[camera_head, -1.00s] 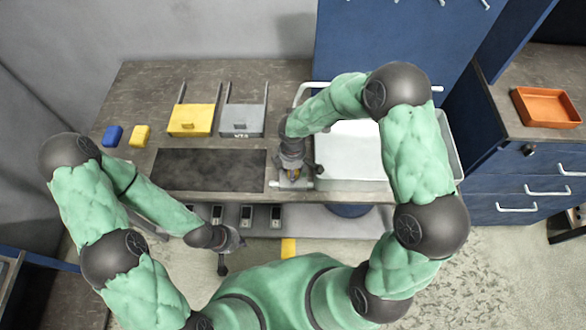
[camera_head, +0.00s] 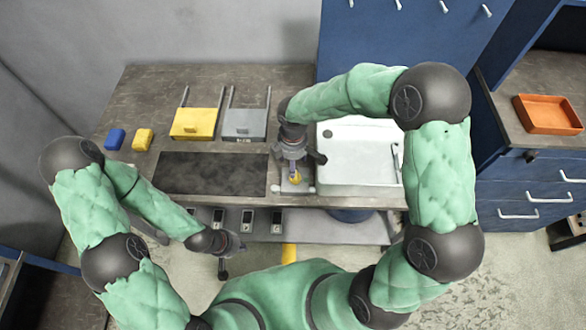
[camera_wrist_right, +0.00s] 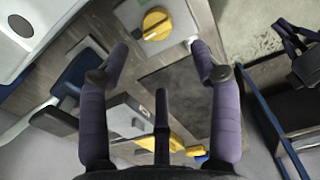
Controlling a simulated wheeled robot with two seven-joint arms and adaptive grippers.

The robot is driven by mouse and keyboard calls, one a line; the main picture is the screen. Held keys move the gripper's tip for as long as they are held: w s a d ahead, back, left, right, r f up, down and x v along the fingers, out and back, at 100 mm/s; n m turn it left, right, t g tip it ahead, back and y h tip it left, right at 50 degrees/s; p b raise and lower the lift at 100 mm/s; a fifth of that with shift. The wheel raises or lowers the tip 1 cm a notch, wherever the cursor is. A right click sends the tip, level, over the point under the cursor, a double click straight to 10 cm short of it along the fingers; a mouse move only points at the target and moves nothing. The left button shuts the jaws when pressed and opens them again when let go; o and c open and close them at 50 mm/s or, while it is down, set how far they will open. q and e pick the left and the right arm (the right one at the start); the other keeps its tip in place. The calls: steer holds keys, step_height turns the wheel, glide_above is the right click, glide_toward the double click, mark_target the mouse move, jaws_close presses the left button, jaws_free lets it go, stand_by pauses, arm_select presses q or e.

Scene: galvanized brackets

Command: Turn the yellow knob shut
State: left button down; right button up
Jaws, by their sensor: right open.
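The yellow knob (camera_head: 296,177) sits on a small pale plate (camera_head: 297,188) at the table's front edge, left of the white sink. In the right wrist view the knob (camera_wrist_right: 156,22) is round with a raised grip bar across it. My right gripper (camera_head: 302,172) is over the knob. In its wrist view the two fingertips (camera_wrist_right: 159,50) are wide apart, with the knob beyond them and between their lines, and nothing held. My left gripper (camera_head: 232,252) hangs in front of the table, its fingers apart and empty, far from the knob.
A white sink (camera_head: 350,165) is right of the knob and a dark flat panel (camera_head: 212,173) left. Behind stand a yellow box (camera_head: 195,124) and a grey box (camera_head: 244,124). Blue (camera_head: 115,139) and yellow (camera_head: 143,140) blocks lie left. An orange tray (camera_head: 547,114) is far right.

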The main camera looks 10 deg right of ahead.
steer(key=shift+r, duration=1.7)
steer(key=shift+s, duration=0.1)
